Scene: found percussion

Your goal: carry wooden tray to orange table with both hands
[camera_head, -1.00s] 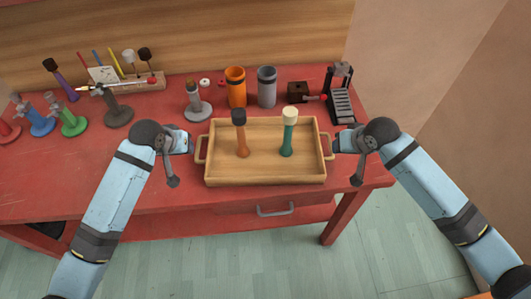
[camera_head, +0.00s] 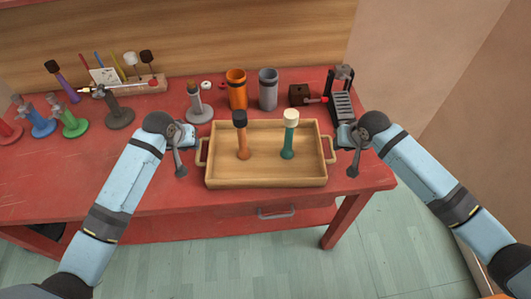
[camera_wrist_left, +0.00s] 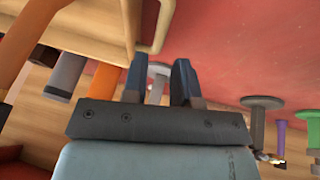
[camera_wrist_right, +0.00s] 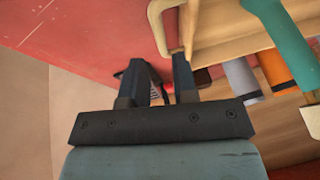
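The wooden tray (camera_head: 265,180) lies on the red workbench (camera_head: 120,180) near its front edge. An orange-handled mallet with a dark head (camera_head: 242,140) and a green-handled mallet with a cream head (camera_head: 289,140) stand in it. My left gripper (camera_head: 192,137) is open and empty beside the tray's left handle (camera_head: 201,152); the handle (camera_wrist_left: 160,25) lies just ahead of its fingers in the left wrist view. My right gripper (camera_head: 340,137) is open beside the right handle (camera_head: 331,150); that handle (camera_wrist_right: 160,25) shows close to one fingertip in the right wrist view. No orange table is clearly seen.
Several coloured stands and a pen holder (camera_head: 135,84) fill the bench's left. Clear floor (camera_head: 390,250) shows at front right.

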